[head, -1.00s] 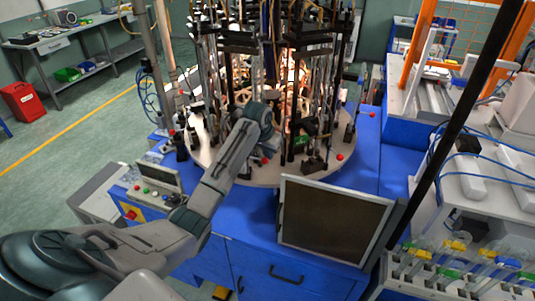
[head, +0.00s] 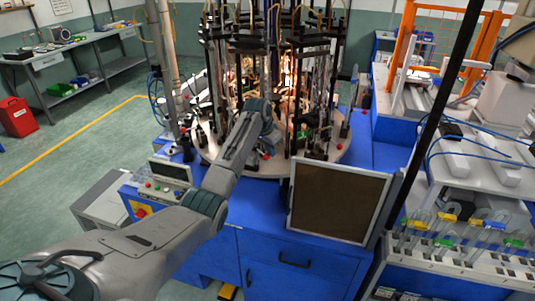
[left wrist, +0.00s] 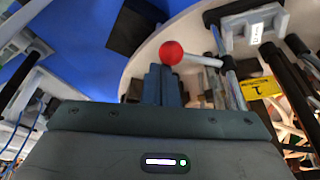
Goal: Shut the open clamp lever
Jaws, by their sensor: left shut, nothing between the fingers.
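The clamp lever is a light rod with a red ball knob (left wrist: 171,52), seen in the left wrist view just beyond my fingertips. The rod runs right from the knob to a clamp on the round plate's rim. My left gripper (left wrist: 164,82) is shut and empty, its fingers pointing at the knob; I cannot tell whether they touch it. In the head view my left arm reaches over the round plate (head: 235,157) of the machine, and the wrist hides the fingertips. My right gripper is in neither view.
A yellow label (left wrist: 260,88) and dark posts stand right of the lever. In the head view, a framed dark panel (head: 338,200) rises from the blue cabinet (head: 270,250), right of my arm. A small control box (head: 160,185) lies left. Glassware (head: 450,225) stands at the far right.

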